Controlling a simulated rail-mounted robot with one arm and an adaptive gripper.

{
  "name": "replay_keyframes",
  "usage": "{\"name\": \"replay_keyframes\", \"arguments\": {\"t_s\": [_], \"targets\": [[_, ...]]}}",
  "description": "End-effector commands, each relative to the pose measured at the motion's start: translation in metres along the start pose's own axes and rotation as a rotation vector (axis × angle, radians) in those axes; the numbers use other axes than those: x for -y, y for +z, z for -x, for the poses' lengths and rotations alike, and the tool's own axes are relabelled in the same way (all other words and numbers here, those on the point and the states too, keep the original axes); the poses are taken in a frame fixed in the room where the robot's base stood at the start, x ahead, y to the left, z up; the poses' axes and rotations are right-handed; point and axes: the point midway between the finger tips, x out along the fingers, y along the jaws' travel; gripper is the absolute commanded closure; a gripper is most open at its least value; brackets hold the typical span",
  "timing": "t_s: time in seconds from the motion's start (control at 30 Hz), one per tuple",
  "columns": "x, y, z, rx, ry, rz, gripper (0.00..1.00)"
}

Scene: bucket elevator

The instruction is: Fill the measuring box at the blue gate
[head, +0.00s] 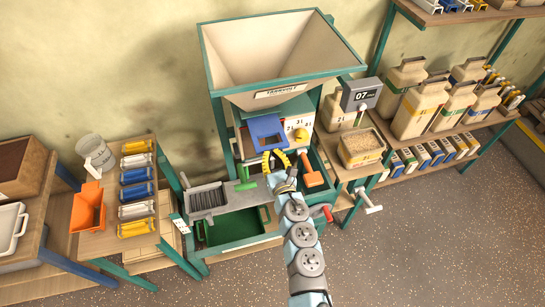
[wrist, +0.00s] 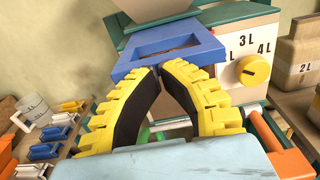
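The blue gate (head: 267,131) is a frame-shaped slide under the hopper (head: 278,60); it also shows in the wrist view (wrist: 190,50). My gripper (head: 275,156) has yellow ribbed fingers with dark pads. In the wrist view its fingertips (wrist: 163,70) come nearly together at the gate's near bar; I cannot tell whether the bar is between them. A yellow dial knob (wrist: 254,70) with litre marks, 3L and 4L readable, sits right of the gate. I cannot tell for sure which container is the measuring box; the area below the gate is largely hidden by my arm and gripper.
An orange-handled part (head: 312,178) and a red crank handle (head: 326,213) lie close right of my arm. A green tray (head: 235,232) and dark grate (head: 206,200) are left.

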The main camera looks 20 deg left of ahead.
Motion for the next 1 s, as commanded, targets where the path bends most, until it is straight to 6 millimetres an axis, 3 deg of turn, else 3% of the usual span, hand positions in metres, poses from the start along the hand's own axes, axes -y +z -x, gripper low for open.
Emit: {"name": "replay_keyframes", "arguments": {"t_s": [0.2,0.4,1.0], "targets": [[-0.001,-0.005,-0.030,0.002,0.000,0.002,1.00],[-0.001,-0.002,-0.045,0.002,0.001,0.000,1.00],[0.001,-0.001,-0.041,0.001,-0.001,0.001,1.00]]}}
